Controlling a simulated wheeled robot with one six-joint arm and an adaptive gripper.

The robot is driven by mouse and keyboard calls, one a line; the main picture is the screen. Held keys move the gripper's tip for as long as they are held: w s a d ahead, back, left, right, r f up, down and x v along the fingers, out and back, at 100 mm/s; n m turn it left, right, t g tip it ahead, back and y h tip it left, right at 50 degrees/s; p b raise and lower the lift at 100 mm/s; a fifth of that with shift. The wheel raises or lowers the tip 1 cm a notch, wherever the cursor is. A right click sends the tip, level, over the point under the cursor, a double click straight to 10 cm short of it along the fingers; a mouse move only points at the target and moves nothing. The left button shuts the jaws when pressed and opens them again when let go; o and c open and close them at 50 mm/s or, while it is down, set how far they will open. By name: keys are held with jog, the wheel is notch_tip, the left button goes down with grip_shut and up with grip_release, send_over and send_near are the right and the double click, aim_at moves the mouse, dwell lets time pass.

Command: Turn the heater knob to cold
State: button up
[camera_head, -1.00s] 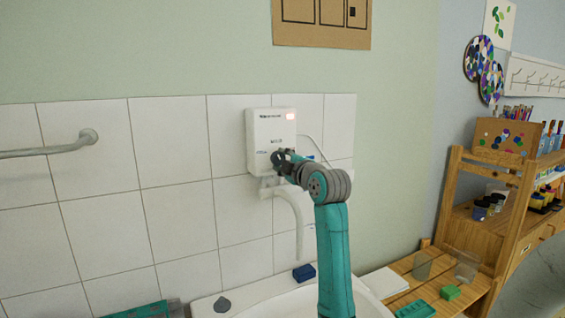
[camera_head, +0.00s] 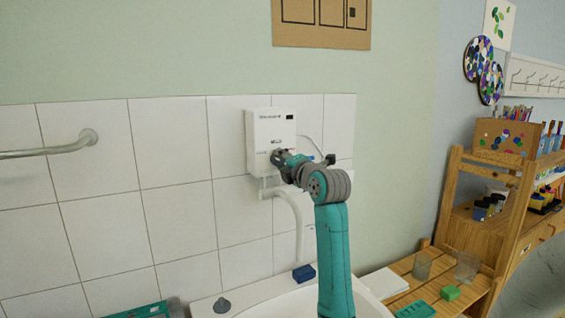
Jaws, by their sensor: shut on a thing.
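The heater (camera_head: 261,128) is a white box on the tiled wall above the sink, with a small dark display at its upper right. My gripper (camera_head: 278,156) is at the lower front of the heater and is shut on the knob there. The knob itself is hidden behind the gripper, so its pointer and setting cannot be read. My teal and grey arm reaches up from the bottom of the view to the heater.
A white pipe (camera_head: 296,225) hangs below the heater toward the white sink (camera_head: 250,306). A blue block (camera_head: 304,273) lies on the sink rim beside a grey stopper (camera_head: 222,304). A grab rail (camera_head: 50,150) is at left. A wooden shelf (camera_head: 525,190) stands at right.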

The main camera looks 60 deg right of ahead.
dwell(0.4)
jog(key=o, duration=1.1)
jog(key=shift+o, duration=0.2)
jog(key=v, duration=1.2)
